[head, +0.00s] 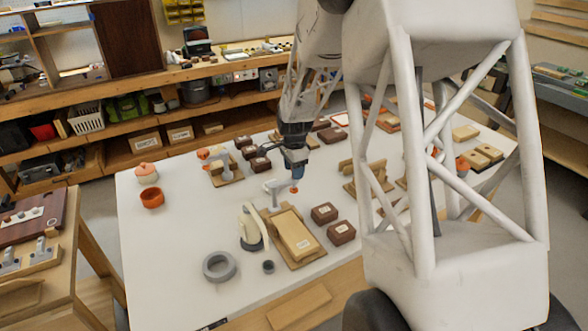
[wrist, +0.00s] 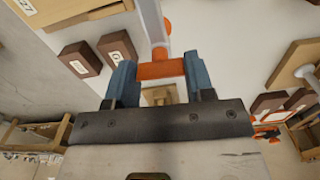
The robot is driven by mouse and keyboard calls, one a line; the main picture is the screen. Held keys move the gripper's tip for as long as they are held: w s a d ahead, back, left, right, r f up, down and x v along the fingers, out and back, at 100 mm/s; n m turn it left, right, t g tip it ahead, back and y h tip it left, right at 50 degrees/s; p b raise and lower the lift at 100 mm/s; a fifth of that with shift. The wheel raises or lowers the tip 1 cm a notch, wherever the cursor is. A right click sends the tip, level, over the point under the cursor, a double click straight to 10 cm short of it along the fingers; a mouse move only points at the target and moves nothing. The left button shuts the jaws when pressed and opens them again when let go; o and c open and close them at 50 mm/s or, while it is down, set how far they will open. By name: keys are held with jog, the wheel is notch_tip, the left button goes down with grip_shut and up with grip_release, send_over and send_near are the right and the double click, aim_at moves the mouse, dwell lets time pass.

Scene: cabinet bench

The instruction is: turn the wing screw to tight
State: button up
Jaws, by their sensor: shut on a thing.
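The wing screw is an orange piece (wrist: 160,70) in the wrist view, between the two blue fingers of my gripper (wrist: 160,76). The fingers press on its two sides, so my gripper is shut on it. In the head view, my gripper (head: 296,172) points down over the table, with a bit of orange screw (head: 294,190) showing just below the fingertips. A grey clamp arm (head: 274,187) reaches to the screw from the left, above a wooden board (head: 315,262) that bears a pale block (head: 294,235). The screw's thread and exact turn angle cannot be made out.
Two brown labelled blocks (head: 342,233) lie right of the board. A white-and-black handled thing (head: 249,228) and a grey ring (head: 219,266) stand to its left. An orange cup (head: 152,198) is farther left. The table's left front (head: 165,275) is clear.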

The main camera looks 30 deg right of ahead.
jog(key=shift+m, duration=1.6)
jog(key=o, duration=0.9)
jog(key=shift+r, duration=0.1)
jog(key=shift+r, duration=3.85)
